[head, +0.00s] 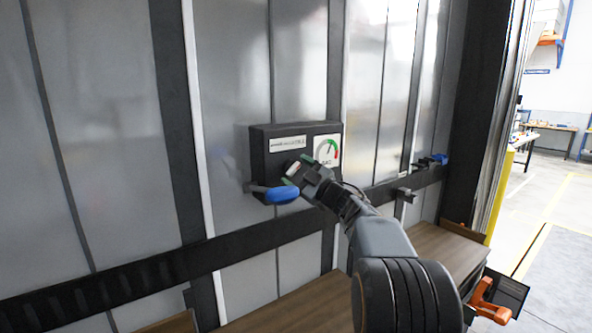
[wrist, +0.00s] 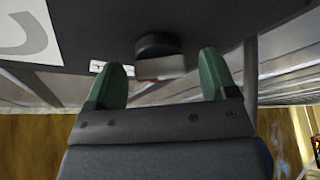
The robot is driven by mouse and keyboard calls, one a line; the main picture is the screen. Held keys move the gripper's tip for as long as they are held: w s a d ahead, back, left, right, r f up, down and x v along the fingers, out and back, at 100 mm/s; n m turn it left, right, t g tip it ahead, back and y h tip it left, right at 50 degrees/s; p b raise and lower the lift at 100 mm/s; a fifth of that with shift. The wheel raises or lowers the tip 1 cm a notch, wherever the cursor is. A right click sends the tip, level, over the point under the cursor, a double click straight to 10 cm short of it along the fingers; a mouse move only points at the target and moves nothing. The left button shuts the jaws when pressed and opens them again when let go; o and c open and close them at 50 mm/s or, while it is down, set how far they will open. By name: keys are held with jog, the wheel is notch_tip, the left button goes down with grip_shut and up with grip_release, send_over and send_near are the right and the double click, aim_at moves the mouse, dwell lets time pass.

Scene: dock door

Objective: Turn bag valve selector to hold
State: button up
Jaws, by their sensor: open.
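A dark round selector knob (wrist: 157,44) with a pale grip bar sticks out from the box face. My gripper (head: 296,169) is at the lower part of the box, its green fingertips apart. In the wrist view my gripper (wrist: 162,70) has one fingertip on each side of the knob, with visible gaps, so it appears not to touch it. The selector's position marks are mostly hidden; a small white label shows by the left fingertip.
A blue-gripped lever (head: 283,195) projects just below my gripper. A black horizontal rail (head: 150,268) runs along the wall under the box. Another blue handle (head: 439,159) is farther right. An orange handle (head: 490,300) is at lower right. Open floor lies beyond the doorway.

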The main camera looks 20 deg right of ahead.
jog(key=shift+w+a+r, duration=0.1)
jog(key=shift+w, duration=0.15)
jog(key=c, duration=0.9)
